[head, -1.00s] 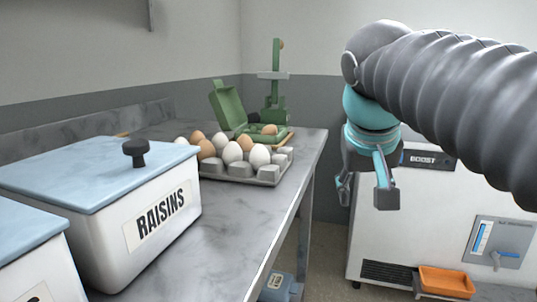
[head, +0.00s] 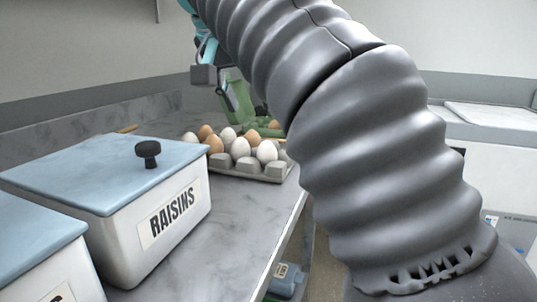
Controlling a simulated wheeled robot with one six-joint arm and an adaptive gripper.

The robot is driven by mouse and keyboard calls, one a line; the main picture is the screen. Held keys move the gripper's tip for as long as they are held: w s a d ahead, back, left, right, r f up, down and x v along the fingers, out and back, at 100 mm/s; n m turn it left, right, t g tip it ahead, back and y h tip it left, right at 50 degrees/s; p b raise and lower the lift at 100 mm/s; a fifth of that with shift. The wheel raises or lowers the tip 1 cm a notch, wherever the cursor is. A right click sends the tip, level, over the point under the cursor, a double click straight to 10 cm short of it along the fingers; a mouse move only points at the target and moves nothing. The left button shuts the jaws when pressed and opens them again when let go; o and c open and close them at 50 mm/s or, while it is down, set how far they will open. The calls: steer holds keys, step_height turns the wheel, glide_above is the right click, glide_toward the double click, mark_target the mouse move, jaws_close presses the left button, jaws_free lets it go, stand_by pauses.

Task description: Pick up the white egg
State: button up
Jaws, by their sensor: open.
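Several white eggs sit with brown eggs in a grey egg tray (head: 265,172) on the counter. One white egg (head: 267,152) is at the tray's front right; another white egg (head: 240,148) is left of it. Further white eggs stand behind and at the left end. My gripper (head: 205,73) is open and empty, raised above and behind the tray in the picture. Only part of it shows; my arm hides the rest.
A lidded white raisins box (head: 175,215) with a black knob stands in front of the tray, with another blue-lidded box (head: 35,250) beside it. A green carton (head: 236,103) stands behind the tray. The counter (head: 235,210) is bare at front right.

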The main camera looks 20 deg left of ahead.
mark_target(264, 144)
steer(key=b+x, duration=0.2)
steer(key=x, duration=1)
steer(key=shift+f+b, duration=0.25)
steer(key=shift+b, duration=0.15)
steer(key=c, duration=0.4)
